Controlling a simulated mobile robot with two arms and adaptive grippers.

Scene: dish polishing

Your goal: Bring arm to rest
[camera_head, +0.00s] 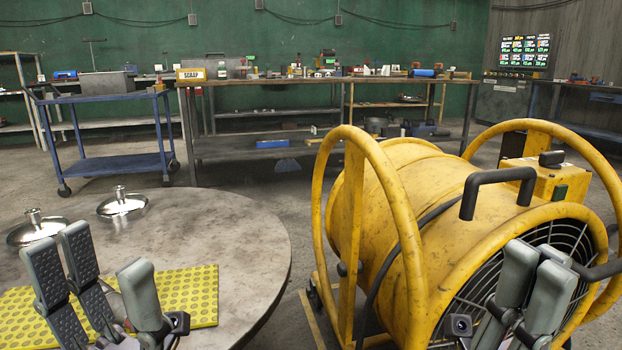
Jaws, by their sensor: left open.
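My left gripper (108,283) is at the lower left, open, with its fingers pointing up in front of a yellow dotted mat (190,295). A shiny metal dish with a knob-like stem (122,206) lies on the round table (235,240) behind the mat. A second similar dish (37,231) lies to its left, near the left picture edge. Something partly hidden shows between the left fingers; I cannot tell what it is. My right gripper (535,270) is at the lower right in front of the yellow fan, its fingers close together or overlapping in this view. I see nothing held in it.
A large yellow drum fan (410,210) with tube hoops and a black handle stands right of the round table. A blue cart (115,160) and a long workbench (330,80) with clutter stand behind. Open floor lies between them and the table.

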